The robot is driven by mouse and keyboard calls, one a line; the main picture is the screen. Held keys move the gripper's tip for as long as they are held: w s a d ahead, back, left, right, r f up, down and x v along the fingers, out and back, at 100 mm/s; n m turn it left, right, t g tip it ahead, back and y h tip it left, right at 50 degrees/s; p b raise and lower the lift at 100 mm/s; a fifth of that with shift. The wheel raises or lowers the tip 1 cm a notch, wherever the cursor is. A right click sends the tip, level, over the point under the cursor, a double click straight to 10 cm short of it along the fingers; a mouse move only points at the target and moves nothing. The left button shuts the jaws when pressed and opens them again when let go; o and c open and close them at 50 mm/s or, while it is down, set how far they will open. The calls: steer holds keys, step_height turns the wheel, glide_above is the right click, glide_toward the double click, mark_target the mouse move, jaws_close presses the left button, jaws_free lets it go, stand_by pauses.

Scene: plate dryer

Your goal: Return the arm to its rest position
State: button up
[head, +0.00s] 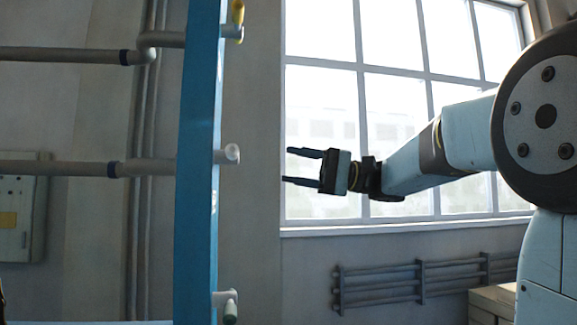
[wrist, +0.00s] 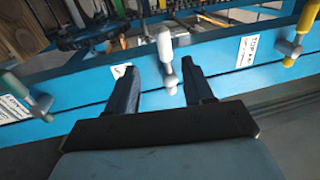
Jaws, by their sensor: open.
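My gripper (head: 304,167) is open and empty, held in the air in front of the window in the head view. Its two fingers point left toward the blue post of the plate dryer (head: 199,170), with a gap between them and the post. In the wrist view my gripper (wrist: 168,85) shows its two dark fingers spread apart. A white-tipped handle (wrist: 165,45) on the blue frame appears between and beyond the fingertips. In the head view a white-ended handle (head: 230,154) sticks out of the post at about fingertip height.
Grey pipes (head: 60,168) run along the left wall. A radiator (head: 420,280) is under the window (head: 400,100). The air around my gripper looks clear.

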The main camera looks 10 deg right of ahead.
stand_by(0.4)
steer(key=s+a+f+m+t+h, duration=0.1)
steer(key=s+f+h, duration=0.4)
steer(key=f, duration=0.5)
steer(key=s+a+f+m+t+h, duration=0.1)
steer(key=s+f+h, duration=0.4)
steer(key=f, duration=0.6)
steer(key=s+d+f+n+t+h, duration=0.1)
steer(key=s+d+f+h, duration=0.1)
steer(key=d+f+h, duration=0.3)
steer(key=s+d+f+n+t+h, duration=0.1)
steer(key=s+d+f+t+h, duration=0.1)
steer(key=f, duration=0.5)
steer(key=s+d+h, duration=0.1)
steer(key=d+h, duration=0.1)
steer(key=shift+s+d+f+h, duration=0.35)
steer(key=shift+d+f+h, duration=0.05)
steer(key=shift+c, duration=0.3)
steer(key=shift+c, duration=0.6)
steer(key=shift+a, duration=0.1)
